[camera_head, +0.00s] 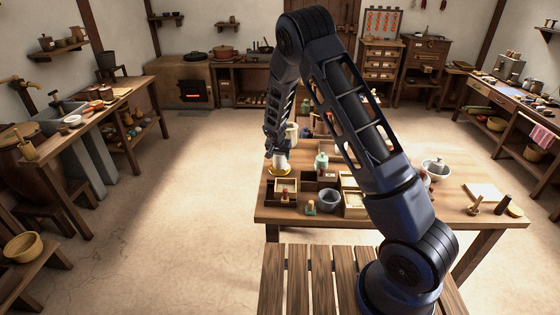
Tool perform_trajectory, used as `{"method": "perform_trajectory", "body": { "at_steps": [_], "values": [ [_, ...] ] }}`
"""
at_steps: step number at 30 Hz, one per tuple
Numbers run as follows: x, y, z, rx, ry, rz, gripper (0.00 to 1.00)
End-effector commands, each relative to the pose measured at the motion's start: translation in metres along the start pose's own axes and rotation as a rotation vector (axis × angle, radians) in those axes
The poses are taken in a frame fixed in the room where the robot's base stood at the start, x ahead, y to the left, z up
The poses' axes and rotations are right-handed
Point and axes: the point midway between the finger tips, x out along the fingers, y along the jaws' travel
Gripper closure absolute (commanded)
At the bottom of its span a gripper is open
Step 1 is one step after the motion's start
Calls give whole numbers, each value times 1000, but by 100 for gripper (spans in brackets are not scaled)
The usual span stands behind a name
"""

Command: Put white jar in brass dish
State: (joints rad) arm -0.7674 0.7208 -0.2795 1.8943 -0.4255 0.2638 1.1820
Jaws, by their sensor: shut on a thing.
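My gripper (279,153) is at the left end of the table, pointing down and shut on a white jar (281,161). The jar is small in the view, and my fingers hide its top. A yellow brass dish (280,171) shows right under the jar. The jar's lower end is at or just above the dish; I cannot tell whether they touch.
The wooden table (400,208) also holds a pale green lidded jar (321,162), a grey bowl (329,199), wooden boxes (354,205) and a white bowl (436,168) at the right. A slatted bench (320,280) is in front. My arm hides the table's middle.

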Motion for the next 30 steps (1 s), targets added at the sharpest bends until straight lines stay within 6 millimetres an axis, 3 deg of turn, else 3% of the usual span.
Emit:
{"method": "perform_trajectory", "body": {
  "at_steps": [6, 18, 19, 22, 30],
  "values": [
    [24, 0, 11, -2, 0, 1, 76],
    [29, 0, 12, 0, 0, 0, 76],
    [29, 0, 13, -1, 0, 0, 40],
    [29, 0, 13, 0, 0, 0, 20],
    [28, 0, 13, 0, 0, 0, 20]
  ]
}}
